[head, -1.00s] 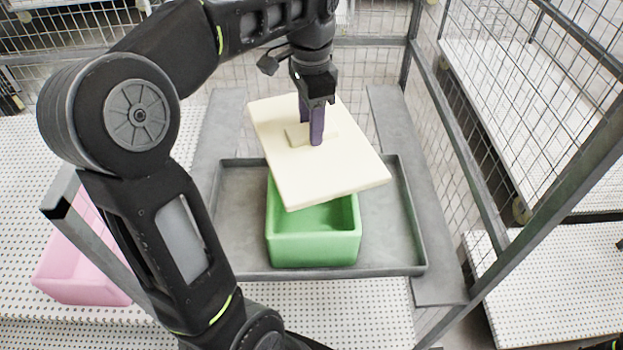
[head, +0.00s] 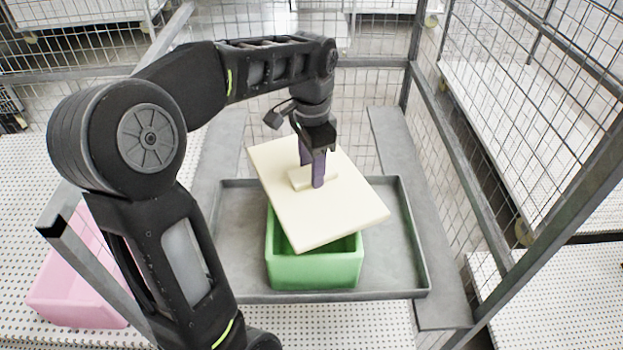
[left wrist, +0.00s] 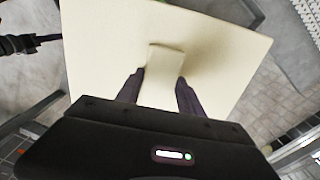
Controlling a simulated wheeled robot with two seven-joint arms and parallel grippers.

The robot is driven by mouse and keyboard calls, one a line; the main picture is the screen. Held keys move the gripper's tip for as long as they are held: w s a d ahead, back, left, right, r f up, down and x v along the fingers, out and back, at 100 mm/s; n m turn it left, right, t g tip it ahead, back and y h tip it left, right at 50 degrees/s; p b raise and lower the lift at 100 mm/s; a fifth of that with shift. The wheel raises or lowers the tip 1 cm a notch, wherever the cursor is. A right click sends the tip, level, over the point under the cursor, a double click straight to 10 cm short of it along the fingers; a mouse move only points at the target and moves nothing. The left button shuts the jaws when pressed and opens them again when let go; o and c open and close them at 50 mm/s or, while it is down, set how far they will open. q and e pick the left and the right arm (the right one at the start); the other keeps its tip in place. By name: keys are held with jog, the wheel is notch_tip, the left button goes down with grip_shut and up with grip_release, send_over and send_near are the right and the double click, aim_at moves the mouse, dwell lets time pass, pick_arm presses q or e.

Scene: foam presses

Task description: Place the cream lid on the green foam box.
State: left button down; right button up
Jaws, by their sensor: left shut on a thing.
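The cream lid (head: 335,215) is a flat square board with a raised grip block in its middle. My left gripper (head: 313,178) is shut on that block, and the lid hangs over the green foam box (head: 315,270). The lid is turned relative to the box, with one corner pointing toward the front. The box's front wall and part of its opening show; the rest is hidden under the lid. I cannot tell whether the lid touches the rim. In the left wrist view the fingers (left wrist: 160,95) flank the block on the lid (left wrist: 220,65). My right gripper is not in view.
The box stands in a shallow grey metal tray (head: 395,270) with low walls. Wire mesh panels (head: 480,130) and grey posts enclose the back and right. A pink foam box (head: 75,290) is at the left, behind a slanted grey bar.

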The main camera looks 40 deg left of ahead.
pick_arm(q)
notch_tip(320, 180, down, 3)
jog(key=shift+r, duration=0.1)
jog(key=shift+f, duration=0.5)
jog(key=shift+f, duration=0.1)
jog(key=c, duration=0.7)
grip_release()
jog(key=shift+c, duration=0.2)
